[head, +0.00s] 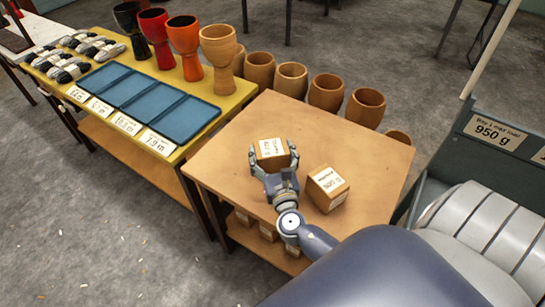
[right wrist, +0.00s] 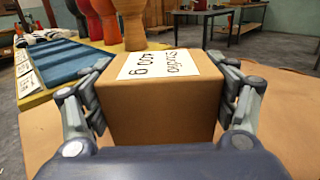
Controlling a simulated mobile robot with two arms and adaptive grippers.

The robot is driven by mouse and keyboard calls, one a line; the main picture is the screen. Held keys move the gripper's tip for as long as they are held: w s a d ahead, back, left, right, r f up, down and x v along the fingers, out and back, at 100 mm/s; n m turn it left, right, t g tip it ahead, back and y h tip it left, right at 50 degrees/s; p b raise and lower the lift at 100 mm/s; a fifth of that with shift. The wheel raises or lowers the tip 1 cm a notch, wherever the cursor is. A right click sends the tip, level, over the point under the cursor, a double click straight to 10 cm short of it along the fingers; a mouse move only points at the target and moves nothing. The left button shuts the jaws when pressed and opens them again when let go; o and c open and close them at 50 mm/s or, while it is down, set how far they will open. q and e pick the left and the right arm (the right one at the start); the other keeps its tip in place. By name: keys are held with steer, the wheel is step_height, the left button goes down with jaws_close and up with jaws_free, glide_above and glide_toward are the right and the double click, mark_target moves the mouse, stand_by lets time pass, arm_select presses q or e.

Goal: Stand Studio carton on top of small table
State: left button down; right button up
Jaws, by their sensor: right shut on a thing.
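The Studio carton (head: 272,160) is a brown box with a white label on top, held at the middle of the small table (head: 225,160). My right gripper (head: 273,160) is shut on it, one finger on each side. In the right wrist view the carton (right wrist: 160,105) fills the middle, and its label reads Studio 400 g upside down. The carton looks upright, on or very close to the tabletop; its underside is hidden. My left gripper is in neither view.
A second labelled carton (head: 328,189) stands on the small table just right of my gripper. More cartons (head: 267,232) sit on the shelf below. A yellow table (head: 235,103) with blue mats and goblet drums (head: 218,55) adjoins at left. Several plain drums (head: 326,92) stand behind.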

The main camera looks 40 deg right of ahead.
steer(key=shift+f, duration=0.85)
steer(key=shift+f, duration=0.15)
steer(key=o, duration=1.1)
